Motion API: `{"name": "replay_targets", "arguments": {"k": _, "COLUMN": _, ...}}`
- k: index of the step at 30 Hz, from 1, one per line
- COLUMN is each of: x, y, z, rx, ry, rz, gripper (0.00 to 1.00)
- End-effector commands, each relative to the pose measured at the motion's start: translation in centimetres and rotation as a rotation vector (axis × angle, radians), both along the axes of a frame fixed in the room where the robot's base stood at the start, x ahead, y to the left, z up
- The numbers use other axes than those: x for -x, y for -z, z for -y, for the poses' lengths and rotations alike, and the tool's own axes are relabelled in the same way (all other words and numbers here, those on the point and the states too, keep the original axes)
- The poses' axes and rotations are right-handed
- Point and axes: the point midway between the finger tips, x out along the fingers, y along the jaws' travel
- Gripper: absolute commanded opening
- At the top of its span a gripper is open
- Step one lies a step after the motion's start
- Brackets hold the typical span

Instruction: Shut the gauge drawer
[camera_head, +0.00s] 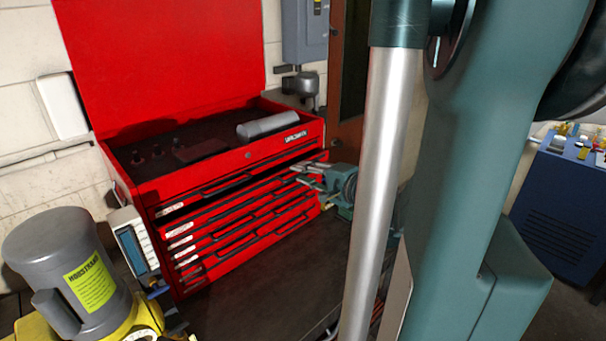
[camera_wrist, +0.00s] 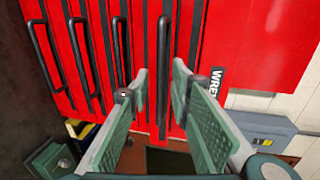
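A red tool chest (camera_head: 222,262) with several drawers stands on a dark bench, its lid raised. A dark gap (camera_head: 222,191) shows near the upper drawer fronts; I cannot tell how far any drawer stands out. The drawer labels are too small to read in the head view, so I cannot tell which is the gauge drawer. My gripper (camera_head: 305,178) is at the right part of the upper drawer fronts. In the wrist view, my gripper (camera_wrist: 160,72) has its fingers spread, with a black bar handle (camera_wrist: 163,95) between them. A partly hidden label (camera_wrist: 215,82) beginning "WRE" is beside the right finger.
A grey motor (camera_head: 62,262) with a yellow-green label stands at the left front. A grey cylinder (camera_head: 268,125) lies in the chest's open top. A blue cabinet (camera_head: 565,215) is at the far right. Bare dark bench (camera_head: 265,285) lies before the chest. My arm hides much of the right.

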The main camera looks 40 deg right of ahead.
Motion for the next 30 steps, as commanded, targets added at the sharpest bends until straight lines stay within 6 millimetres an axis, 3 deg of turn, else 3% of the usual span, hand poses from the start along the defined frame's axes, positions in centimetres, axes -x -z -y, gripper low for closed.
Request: {"name": "replay_targets", "arguments": {"k": 30, "x": 9.8, "y": -2.0, "z": 0.0, "rx": -0.001, "ry": 0.002, "rz": 0.0, "gripper": 0.21}}
